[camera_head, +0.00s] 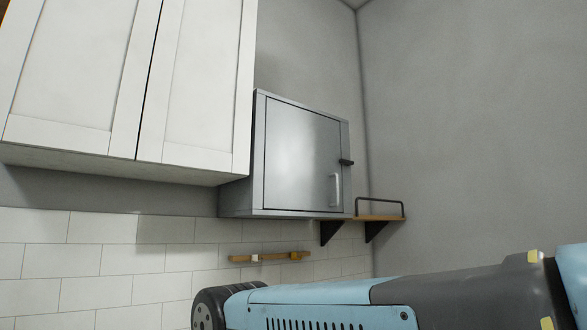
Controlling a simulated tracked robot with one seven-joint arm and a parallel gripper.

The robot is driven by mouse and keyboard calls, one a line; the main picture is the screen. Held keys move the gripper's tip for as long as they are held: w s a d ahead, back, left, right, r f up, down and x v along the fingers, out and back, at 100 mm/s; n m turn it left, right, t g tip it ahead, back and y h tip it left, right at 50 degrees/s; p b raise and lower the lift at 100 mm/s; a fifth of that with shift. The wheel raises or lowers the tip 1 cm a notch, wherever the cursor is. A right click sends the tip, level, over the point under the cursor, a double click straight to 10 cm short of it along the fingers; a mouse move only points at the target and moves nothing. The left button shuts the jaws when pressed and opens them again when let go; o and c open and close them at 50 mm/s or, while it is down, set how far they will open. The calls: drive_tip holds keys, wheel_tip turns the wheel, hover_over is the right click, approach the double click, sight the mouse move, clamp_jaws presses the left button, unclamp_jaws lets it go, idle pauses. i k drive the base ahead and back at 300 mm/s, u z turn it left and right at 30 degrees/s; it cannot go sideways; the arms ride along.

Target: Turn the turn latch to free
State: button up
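The turn latch (346,162) is a small black piece on the right edge of the grey metal cabinet's door (300,155). It looks roughly horizontal and reaches across the gap between door and frame. The door is shut, with a pale vertical handle (336,189) below the latch. My blue and grey arm crosses the lower right of the view, well below the cabinet. My gripper is not visible, so its opening cannot be seen.
White wall cupboards (200,90) hang to the left of the metal cabinet. A small wooden shelf with a black rail (380,217) is at its lower right. A wooden rail with hooks (270,256) is on the tiled wall below. The wall to the right is bare.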

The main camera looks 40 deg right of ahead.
sight(347, 163)
drive_tip(key=z, duration=0.05)
drive_tip(key=i, duration=0.1)
drive_tip(key=u, duration=1.55)
drive_tip(key=k, duration=1.85)
drive_tip(key=z, duration=1.8)
drive_tip(key=i, duration=0.95)
drive_tip(key=u, duration=0.05)
